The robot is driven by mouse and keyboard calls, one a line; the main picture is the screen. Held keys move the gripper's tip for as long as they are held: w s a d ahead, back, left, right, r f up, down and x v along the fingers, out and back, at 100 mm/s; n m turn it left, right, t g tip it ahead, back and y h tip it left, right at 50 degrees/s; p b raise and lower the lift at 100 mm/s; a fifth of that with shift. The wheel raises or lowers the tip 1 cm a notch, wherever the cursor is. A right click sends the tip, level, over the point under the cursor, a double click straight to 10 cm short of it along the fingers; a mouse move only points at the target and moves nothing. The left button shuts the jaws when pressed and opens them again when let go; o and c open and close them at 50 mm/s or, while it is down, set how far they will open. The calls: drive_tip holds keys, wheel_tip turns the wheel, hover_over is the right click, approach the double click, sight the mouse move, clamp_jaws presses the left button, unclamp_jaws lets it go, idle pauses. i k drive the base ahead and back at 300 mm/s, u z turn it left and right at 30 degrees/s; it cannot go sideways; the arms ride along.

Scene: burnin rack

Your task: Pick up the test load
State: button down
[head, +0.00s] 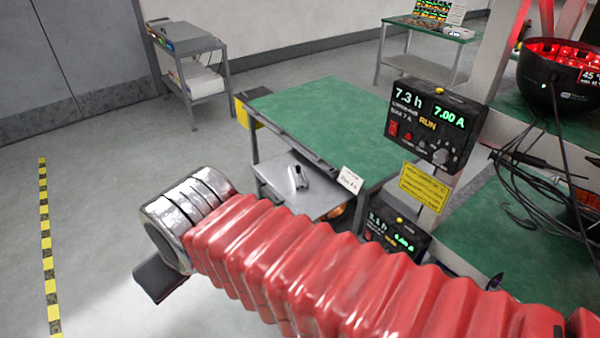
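My arm in its red sleeve crosses the lower part of the head view and ends in a shiny metal wrist at the left. Below the wrist shows a dark part of my gripper (158,281), over the floor and apart from the benches. Its fingers are mostly hidden, so I cannot tell whether it is open or shut. No thing in view is clearly marked as the test load. A black instrument box (432,125) with lit readings "7.3 h", "7.00 A" and "RUN" stands at the right. A similar box (393,242) shows lower down, partly behind my arm.
A black round vessel (562,85) glows red at the right, above loose dark cables (535,190). A grey cart (195,50) stands behind. The left floor is clear.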

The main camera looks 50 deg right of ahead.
sight(299, 179)
drive_tip(key=z, duration=1.2)
